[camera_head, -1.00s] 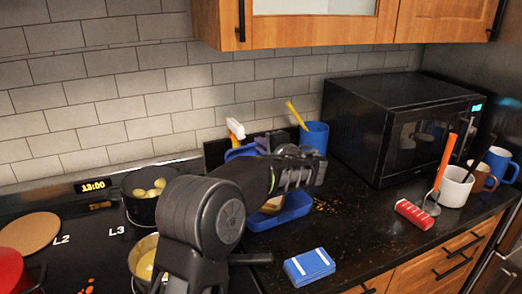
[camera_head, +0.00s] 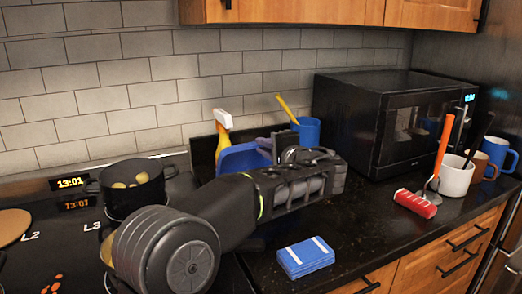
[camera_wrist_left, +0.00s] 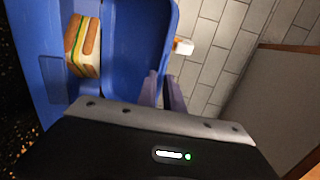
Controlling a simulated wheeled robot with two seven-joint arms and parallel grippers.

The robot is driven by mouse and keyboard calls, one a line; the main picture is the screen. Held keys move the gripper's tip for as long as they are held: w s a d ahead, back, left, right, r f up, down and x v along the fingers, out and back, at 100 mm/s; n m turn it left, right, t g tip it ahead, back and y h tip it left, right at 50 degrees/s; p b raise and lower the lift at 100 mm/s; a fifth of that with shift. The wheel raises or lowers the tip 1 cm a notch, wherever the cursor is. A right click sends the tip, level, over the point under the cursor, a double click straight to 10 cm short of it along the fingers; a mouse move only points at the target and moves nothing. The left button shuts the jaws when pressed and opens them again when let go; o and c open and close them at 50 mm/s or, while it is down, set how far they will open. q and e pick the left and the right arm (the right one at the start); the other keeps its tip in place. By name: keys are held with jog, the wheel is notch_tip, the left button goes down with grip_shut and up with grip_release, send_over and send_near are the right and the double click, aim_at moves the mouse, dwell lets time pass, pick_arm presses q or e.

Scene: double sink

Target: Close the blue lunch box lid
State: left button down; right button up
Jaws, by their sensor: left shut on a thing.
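The blue lunch box lid (camera_head: 243,158) stands raised at the back of the counter in the head view. My left gripper (camera_head: 274,148) is at the lid's right edge, its fingers shut on it. In the left wrist view the lid (camera_wrist_left: 138,38) is open beside the lunch box base (camera_wrist_left: 45,72), and my left gripper's fingers (camera_wrist_left: 162,90) are at the lid's edge. A sandwich (camera_wrist_left: 84,46) lies in the base. My left arm hides the base in the head view. My right gripper is not in view.
A blue and white block (camera_head: 306,257) lies on the black counter in front of my left arm. A blue cup (camera_head: 308,134) and a spray bottle (camera_head: 222,124) stand behind. The microwave (camera_head: 390,118), a red brush (camera_head: 415,203) and several mugs are at the right.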

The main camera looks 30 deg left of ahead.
pick_arm(q)
jog(key=shift+f, duration=0.1)
dwell(0.3)
jog(key=c, duration=1.5)
grip_release()
jog(key=shift+d, duration=0.1)
jog(key=v, duration=0.7)
jog(key=shift+s+d, duration=0.2)
jog(key=shift+d, duration=0.15)
